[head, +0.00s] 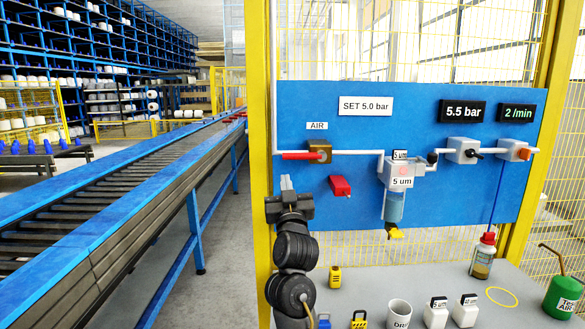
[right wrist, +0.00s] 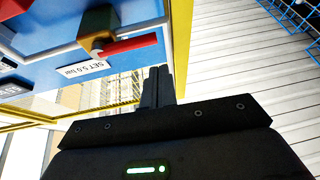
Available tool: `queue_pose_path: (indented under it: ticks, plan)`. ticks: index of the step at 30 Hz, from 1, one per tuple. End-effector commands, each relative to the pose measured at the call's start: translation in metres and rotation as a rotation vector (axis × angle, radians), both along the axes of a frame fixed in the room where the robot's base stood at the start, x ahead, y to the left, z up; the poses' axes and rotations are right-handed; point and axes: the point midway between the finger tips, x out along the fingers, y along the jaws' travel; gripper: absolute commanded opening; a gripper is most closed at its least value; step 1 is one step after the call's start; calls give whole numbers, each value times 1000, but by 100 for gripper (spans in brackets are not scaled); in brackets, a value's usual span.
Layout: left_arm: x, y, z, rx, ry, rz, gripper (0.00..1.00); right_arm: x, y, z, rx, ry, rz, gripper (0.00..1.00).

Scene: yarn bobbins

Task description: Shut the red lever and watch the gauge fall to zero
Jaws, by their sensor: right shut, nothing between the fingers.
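The red lever (head: 298,156) lies level along the white pipe, to the left of its brass valve body (head: 319,146) under the AIR label. It also shows in the right wrist view (right wrist: 132,46). The gauge display (head: 463,111) reads 5.5 bar. My right gripper (head: 287,182) points upward, shut and empty, and appears just below the lever's left end in the head view. In the right wrist view its closed fingers (right wrist: 158,72) look apart from the lever. My left gripper is not in view.
The blue panel (head: 400,112) also holds a red block (head: 340,186), a filter bowl (head: 394,208) and a 2 /min display (head: 518,113). A grey bench (head: 440,277) below carries bottles, cups and yellow padlocks. A yellow post (head: 260,100) and conveyor (head: 120,200) stand left.

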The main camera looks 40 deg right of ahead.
Motion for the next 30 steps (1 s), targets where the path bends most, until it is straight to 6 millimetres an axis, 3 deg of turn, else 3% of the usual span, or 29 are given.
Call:
queue_pose_path:
  ticks: [1, 4, 17, 23, 30]
  plan:
    - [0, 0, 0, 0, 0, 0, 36, -4, -6, 18, 0, -45, -25, 0]
    - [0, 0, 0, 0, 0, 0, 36, -9, -13, 37, -1, -93, -58, 0]
    - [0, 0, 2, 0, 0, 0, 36, -10, -17, 44, -3, -105, -68, 0]
    - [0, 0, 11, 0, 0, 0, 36, 5, -29, 58, -4, -104, -69, 0]
    - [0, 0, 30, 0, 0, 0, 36, 40, -55, 84, -3, -103, -69, 0]
